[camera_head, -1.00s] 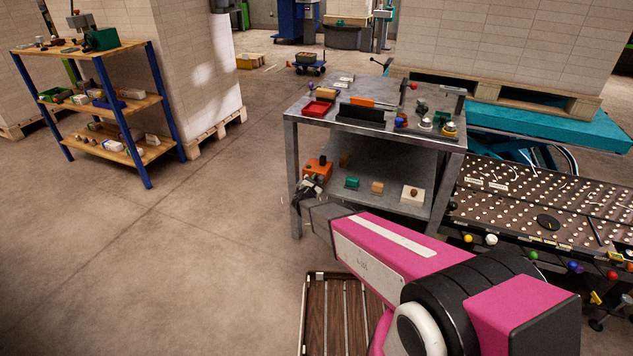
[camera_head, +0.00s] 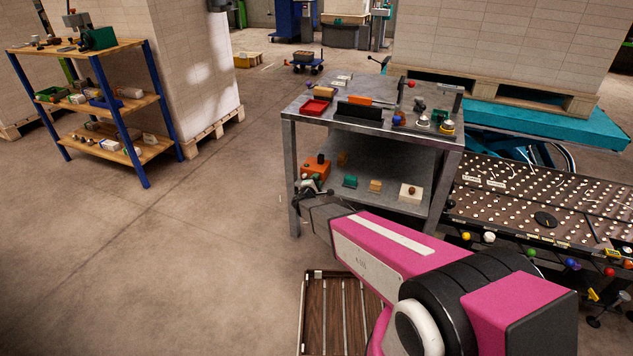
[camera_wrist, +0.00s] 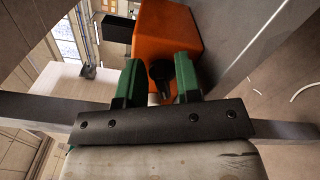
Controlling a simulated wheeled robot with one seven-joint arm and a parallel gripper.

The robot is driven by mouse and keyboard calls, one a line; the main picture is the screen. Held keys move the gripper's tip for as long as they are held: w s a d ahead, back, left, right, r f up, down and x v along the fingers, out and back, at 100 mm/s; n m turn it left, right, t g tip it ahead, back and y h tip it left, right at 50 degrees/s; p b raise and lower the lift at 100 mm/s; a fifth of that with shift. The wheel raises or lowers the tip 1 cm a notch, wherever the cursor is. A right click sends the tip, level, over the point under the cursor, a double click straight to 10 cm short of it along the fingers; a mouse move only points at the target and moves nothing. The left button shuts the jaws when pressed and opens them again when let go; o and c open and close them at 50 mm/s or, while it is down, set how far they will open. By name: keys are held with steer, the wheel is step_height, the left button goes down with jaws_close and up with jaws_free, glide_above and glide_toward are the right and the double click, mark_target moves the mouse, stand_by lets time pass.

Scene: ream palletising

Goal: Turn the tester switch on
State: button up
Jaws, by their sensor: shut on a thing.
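The tester is an orange box (camera_head: 317,169) at the left end of the lower shelf of the grey metal table. In the wrist view the orange box (camera_wrist: 176,28) fills the upper middle. Its black switch knob (camera_wrist: 161,74) sits between the green fingers of my gripper (camera_wrist: 158,68). My gripper is shut on this knob, with one finger on each side. In the head view my gripper (camera_head: 314,190) is at the front of the tester and small. The switch's setting cannot be read.
The grey table (camera_head: 303,128) has its upper top and a front leg close to my arm. A green block (camera_head: 350,181) and other small parts stand farther right on the lower shelf. A perforated ball table (camera_head: 560,205) is at right.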

steer(key=shift+m, duration=0.4)
steer(key=o, duration=0.6)
steer(key=shift+c, duration=0.2)
steer(key=v, duration=1.1)
steer(key=shift+d, duration=0.1)
